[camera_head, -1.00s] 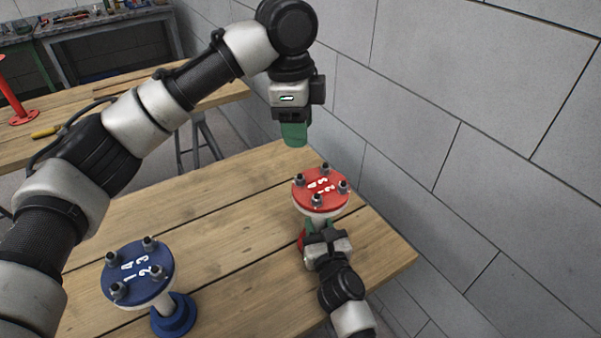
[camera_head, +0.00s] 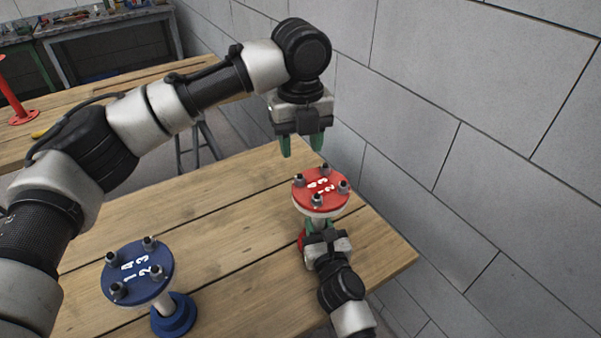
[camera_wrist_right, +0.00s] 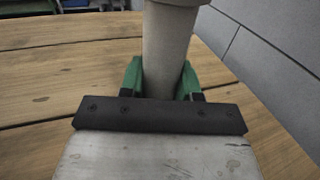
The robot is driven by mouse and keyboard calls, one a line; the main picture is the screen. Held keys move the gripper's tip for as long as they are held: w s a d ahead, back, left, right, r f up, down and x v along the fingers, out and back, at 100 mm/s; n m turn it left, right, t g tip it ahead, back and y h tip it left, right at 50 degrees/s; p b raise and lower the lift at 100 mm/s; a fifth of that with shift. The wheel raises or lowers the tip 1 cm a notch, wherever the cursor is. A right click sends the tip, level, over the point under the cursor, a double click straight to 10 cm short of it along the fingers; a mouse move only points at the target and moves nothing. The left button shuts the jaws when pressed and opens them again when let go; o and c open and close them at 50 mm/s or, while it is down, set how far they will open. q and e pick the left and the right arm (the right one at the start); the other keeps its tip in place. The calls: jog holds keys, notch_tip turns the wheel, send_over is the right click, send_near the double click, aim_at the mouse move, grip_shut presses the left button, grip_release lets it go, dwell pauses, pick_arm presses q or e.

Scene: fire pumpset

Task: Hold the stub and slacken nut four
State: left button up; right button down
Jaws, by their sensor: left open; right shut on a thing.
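The red flanged stub (camera_head: 321,205) stands upright near the table's right corner, with several dark nuts on its red top and small white digits too small to read surely; I cannot tell which nut is four. My right gripper (camera_head: 319,226) is shut on its pale pipe below the flange; in the right wrist view the pipe (camera_wrist_right: 167,50) sits between the green fingers (camera_wrist_right: 162,85). My left gripper (camera_head: 301,150) is open and empty, pointing down above the back left of the flange, apart from the nuts (camera_head: 299,180).
A blue flanged stub (camera_head: 138,272) with nuts and digits 1 to 4 stands at the front left of the wooden table (camera_head: 225,245). The block wall (camera_head: 470,120) runs close along the right. Another bench (camera_head: 150,105) lies behind left. The table's middle is clear.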

aim_at(301, 179)
pick_arm(q)
notch_tip(301, 179, down, 8)
jog(key=shift+r, duration=0.1)
jog(key=shift+c, duration=0.3)
grip_shut()
